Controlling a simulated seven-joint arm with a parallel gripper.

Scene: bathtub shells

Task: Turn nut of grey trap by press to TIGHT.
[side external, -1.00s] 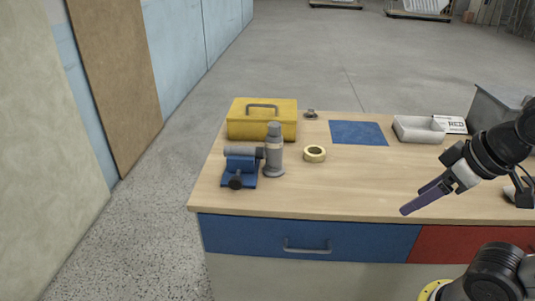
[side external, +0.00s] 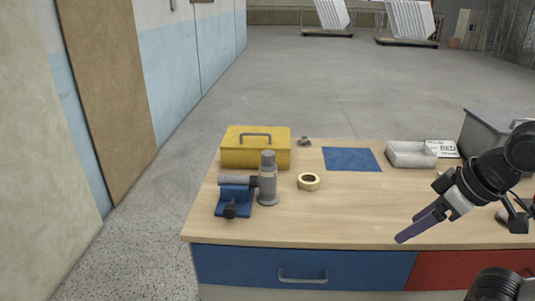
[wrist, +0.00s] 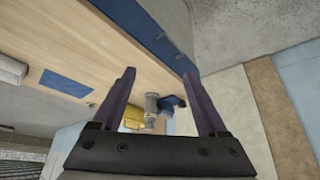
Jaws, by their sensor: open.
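The grey trap (side external: 267,180) stands upright on the left part of the bench, with a grey pipe arm (side external: 236,180) reaching left over a blue vise (side external: 235,198). A ring-like nut band shows on its body, but the TIGHT marking is too small to make out. In the wrist view the trap (wrist: 151,106) is small and far off, between the fingers, with part of the blue vise (wrist: 172,103) beside it. My gripper (side external: 402,238) is at the right, over the front of the bench, well apart from the trap. In the wrist view my gripper (wrist: 158,78) is open and empty.
A yellow toolbox (side external: 256,149) stands behind the trap. A tape roll (side external: 308,182) lies right of it. The bench's middle front is clear.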

